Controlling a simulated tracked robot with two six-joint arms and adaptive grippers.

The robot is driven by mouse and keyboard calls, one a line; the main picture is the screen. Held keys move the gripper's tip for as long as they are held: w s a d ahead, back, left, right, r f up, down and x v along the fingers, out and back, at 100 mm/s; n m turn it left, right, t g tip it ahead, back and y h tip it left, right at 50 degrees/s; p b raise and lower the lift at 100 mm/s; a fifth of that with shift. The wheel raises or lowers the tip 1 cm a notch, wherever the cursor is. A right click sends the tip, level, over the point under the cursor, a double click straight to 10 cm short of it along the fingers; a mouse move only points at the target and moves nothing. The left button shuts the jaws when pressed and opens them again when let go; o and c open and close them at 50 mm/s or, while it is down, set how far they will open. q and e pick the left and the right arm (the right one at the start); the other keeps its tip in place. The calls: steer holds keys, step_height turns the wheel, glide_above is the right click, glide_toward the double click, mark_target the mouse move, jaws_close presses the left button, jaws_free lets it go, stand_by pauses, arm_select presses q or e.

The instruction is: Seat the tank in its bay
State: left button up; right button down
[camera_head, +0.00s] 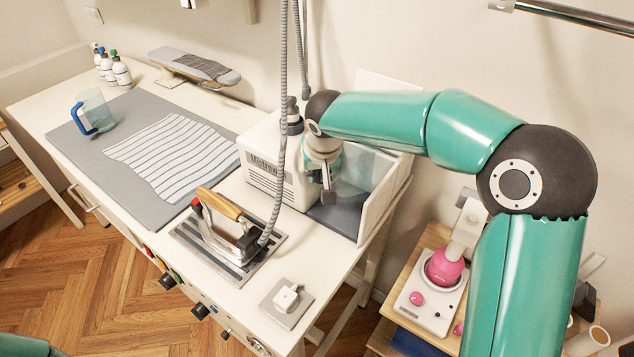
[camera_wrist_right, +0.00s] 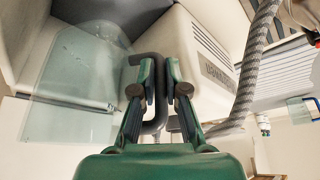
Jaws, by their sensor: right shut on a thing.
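The steam station (camera_head: 265,172) is a white box on the table, with an open bay (camera_head: 335,222) with a dark floor on its right side. The clear tank (camera_head: 368,178) is at this bay in the head view, partly hidden by my right gripper (camera_head: 328,190). In the right wrist view the tank (camera_wrist_right: 72,85) is see-through, with a dark grey handle (camera_wrist_right: 152,62). My right gripper (camera_wrist_right: 160,92) is shut on that handle. I cannot tell whether the tank's base touches the bay floor. My left gripper is out of view.
A grey hose hangs in front of the station. An iron (camera_head: 228,228) rests on a striped plate. A clear jug with a blue handle (camera_head: 92,112) and a striped cloth (camera_head: 172,157) are on the grey mat. A white wall borders the bay's right.

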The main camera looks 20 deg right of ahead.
steer(key=shift+s+d+f+b, duration=0.1)
steer(key=shift+f+b, duration=0.2)
steer(key=shift+f, duration=0.6)
steer(key=shift+f+b, duration=1.7)
steer(key=shift+f, duration=0.9)
steer(key=shift+s+b, duration=0.1)
steer(key=shift+b, duration=0.45)
steer(key=shift+f+b, duration=0.55)
steer(key=c, duration=1.5)
jaws_free()
steer(key=shift+p+v, duration=2.25)
steer(key=shift+v, duration=3.3)
